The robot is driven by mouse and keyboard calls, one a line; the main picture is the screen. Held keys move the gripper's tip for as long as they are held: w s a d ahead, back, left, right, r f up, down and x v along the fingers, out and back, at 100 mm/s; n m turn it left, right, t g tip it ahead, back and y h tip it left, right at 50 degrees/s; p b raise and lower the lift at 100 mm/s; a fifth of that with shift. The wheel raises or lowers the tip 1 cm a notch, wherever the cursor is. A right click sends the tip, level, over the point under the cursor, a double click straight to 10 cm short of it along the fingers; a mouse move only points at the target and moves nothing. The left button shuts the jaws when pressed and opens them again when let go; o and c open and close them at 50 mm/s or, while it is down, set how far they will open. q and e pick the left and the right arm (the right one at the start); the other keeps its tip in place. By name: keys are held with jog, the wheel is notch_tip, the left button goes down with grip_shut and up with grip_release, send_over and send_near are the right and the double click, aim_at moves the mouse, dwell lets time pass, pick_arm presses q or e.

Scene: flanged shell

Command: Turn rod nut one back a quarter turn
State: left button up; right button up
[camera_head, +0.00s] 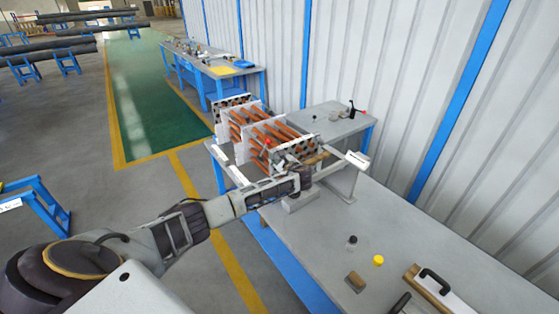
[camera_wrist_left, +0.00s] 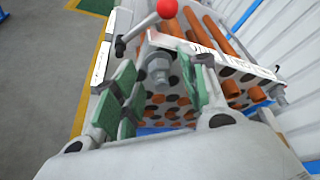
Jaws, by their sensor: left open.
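The flanged shell (camera_head: 268,135), a frame of white plates with copper-coloured tubes, stands on the grey workbench; its tubes also show in the left wrist view (camera_wrist_left: 230,40). In that view a grey hex nut (camera_wrist_left: 158,70) on a rod end sits at the white end plate's near corner. A second nut (camera_wrist_left: 279,96) sits at the far right of the plate. No label tells which is rod nut one. My left gripper (camera_head: 287,162) is at the shell's near end. Its green-padded fingers (camera_wrist_left: 160,88) are open, one on each side of the near nut, with no clear contact. My right gripper is not seen.
A red ball-ended lever (camera_wrist_left: 167,9) stands close above the nut. A yellow cap (camera_head: 378,260), a small dark-topped bottle (camera_head: 352,242) and a brown block (camera_head: 355,281) are on the near bench (camera_head: 320,225). The corrugated wall (camera_head: 400,80) runs along the right.

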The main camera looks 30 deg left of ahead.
pick_arm(q)
grip_shut()
